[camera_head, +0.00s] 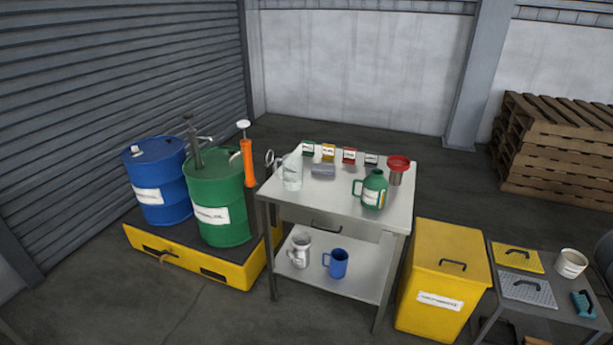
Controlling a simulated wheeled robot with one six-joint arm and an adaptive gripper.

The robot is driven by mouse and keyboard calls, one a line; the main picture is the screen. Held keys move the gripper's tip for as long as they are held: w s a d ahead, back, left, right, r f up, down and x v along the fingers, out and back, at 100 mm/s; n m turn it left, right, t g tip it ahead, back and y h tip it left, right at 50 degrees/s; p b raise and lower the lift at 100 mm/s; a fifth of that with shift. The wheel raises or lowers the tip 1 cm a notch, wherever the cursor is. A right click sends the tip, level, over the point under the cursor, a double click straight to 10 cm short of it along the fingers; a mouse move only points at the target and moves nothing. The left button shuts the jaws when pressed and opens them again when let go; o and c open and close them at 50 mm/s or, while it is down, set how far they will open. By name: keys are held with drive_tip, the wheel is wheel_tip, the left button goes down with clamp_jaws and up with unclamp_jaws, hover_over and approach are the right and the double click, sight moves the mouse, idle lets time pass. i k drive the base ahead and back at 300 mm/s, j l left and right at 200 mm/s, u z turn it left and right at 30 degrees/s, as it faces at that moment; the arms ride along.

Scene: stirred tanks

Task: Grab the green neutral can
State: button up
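A green can (374,189) with a handle on its left side and a white label stands upright on the right part of the metal table's top (330,200). The label's text is too small to read. Nothing touches the can's visible sides. My gripper is not in view.
On the same table stand a clear jug (292,172), a grey block (323,170), several small labelled boxes (349,156) and a red funnel (398,164). A yellow bin (443,275) stands right of the table, drums (218,200) on a yellow pallet left. Floor in front is partly clear.

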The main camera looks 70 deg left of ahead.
sight(374, 186)
drive_tip(key=l+u, duration=0.15)
drive_tip(key=u, duration=1.4)
drive_tip(key=i+u, duration=0.15)
drive_tip(key=u, duration=0.25)
drive_tip(key=i+u, duration=0.15)
drive_tip(key=u, duration=0.2)
drive_tip(key=i+l+u, duration=0.1)
drive_tip(key=u, duration=0.3)
drive_tip(key=i, duration=0.05)
